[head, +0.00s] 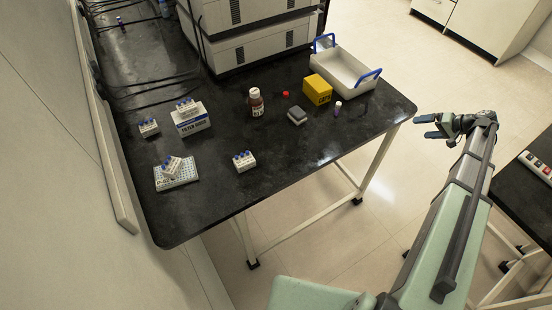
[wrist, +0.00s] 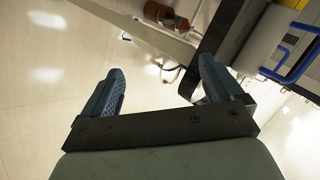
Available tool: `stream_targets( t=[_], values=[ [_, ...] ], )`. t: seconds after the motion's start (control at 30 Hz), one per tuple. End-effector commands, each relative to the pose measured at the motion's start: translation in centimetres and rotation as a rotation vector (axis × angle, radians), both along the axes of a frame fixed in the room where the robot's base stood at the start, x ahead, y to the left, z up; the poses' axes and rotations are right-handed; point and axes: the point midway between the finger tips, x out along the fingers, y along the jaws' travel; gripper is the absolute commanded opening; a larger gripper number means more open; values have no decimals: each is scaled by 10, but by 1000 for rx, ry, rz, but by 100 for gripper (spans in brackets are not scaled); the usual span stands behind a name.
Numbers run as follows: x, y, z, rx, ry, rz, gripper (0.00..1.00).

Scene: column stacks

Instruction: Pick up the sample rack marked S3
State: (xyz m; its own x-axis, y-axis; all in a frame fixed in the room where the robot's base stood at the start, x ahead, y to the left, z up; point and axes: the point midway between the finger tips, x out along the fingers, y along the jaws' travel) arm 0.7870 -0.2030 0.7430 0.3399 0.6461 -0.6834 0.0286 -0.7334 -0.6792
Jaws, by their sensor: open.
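Several small white sample racks with blue-capped tubes stand on the black bench. One rack (head: 148,128) is at the left. One (head: 186,107) sits on top of a white and blue filter box (head: 191,123). One (head: 171,167) leans tilted on a pale perforated tray (head: 178,180). One (head: 244,161) stands alone nearer the front edge. Their markings are too small to read, so I cannot tell which is S3. My gripper (head: 429,127) is open and empty, off the bench's right end, far from the racks. Its two blue fingers show apart in the wrist view (wrist: 162,75).
A brown bottle (head: 256,102), a grey block (head: 297,116), a yellow box (head: 317,90), a small purple tube (head: 338,108) and a white tray with blue handles (head: 345,72) stand on the right half. A large instrument (head: 255,45) stands behind. The front middle of the bench is clear.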

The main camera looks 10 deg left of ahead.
Motion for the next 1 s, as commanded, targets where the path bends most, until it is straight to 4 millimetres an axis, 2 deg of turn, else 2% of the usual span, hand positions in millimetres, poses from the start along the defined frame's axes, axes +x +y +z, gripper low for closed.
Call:
stream_targets(
  t=[0.2,0.27,0.37,0.67,0.77,1.0],
  values=[
    [20,-15,42,11,-66,6,94],
    [24,-14,52,10,-80,13,94],
    [30,1,70,5,-90,39,94],
    [29,76,90,-39,-52,130,94],
    [25,112,97,-63,-31,171,94],
    [4,213,116,-142,24,285,94]
  ],
)
